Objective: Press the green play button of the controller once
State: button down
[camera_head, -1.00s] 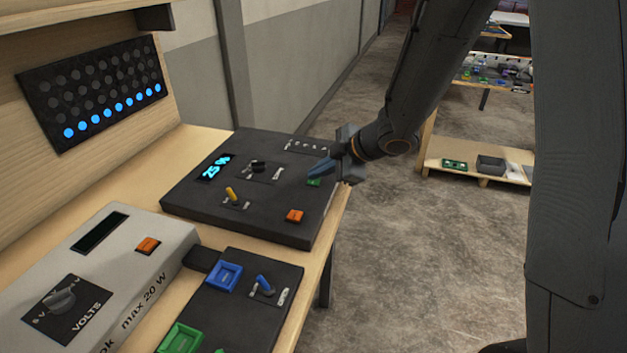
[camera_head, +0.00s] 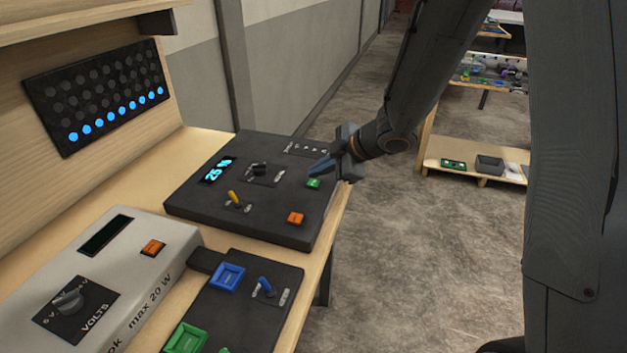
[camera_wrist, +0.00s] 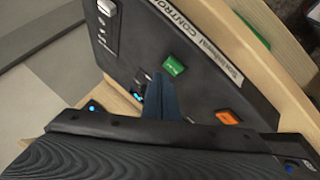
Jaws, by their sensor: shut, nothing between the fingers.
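The controller (camera_head: 275,218) is a dark slanted box on the wooden bench. Its green play button (camera_head: 313,183) sits near its right edge, with an orange button (camera_head: 296,218) nearer to me. My gripper (camera_head: 312,169) is shut and empty, its blue-grey fingertips just above and beside the green button in the head view. In the wrist view the green button (camera_wrist: 174,65) shows just ahead of the fingertips (camera_wrist: 160,78), slightly to their right. The orange button (camera_wrist: 227,117) lies further to the right. I cannot tell whether the fingertips touch the panel.
The controller also carries a yellow lever (camera_head: 234,198), a black knob (camera_head: 260,169) and a lit blue display (camera_head: 217,170). A grey power supply (camera_head: 125,262) and a box with a blue button (camera_head: 227,276) stand nearer. An LED panel (camera_head: 97,97) has its bottom row lit blue.

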aim_at(319, 186)
notch_tip(319, 186, up, 5)
jog(key=p, duration=0.5)
jog(key=shift+p, duration=0.4)
dwell(0.6)
jog(key=s+d+f+m+h+b, duration=0.1)
jog(key=s+d+m+h+b, duration=0.15)
jog(key=d+m, duration=0.4)
jog(key=s+d+f+m+h+b, duration=0.1)
jog(key=s+d+m+h+b, duration=0.15)
jog(key=d+m+h, duration=0.4)
jog(key=s+d+f+m+g+y+b, duration=0.1)
jog(key=s+m+g, duration=0.1)
jog(key=s, duration=0.6)
jog(key=s+d+f+m+g+b, duration=0.1)
jog(key=s+m, duration=0.3)
jog(key=s, duration=0.5)
jog(key=shift+d+f+g+y, duration=0.4)
jog(key=shift+d+f+g, duration=0.05)
jog(key=shift+f+g, duration=0.15)
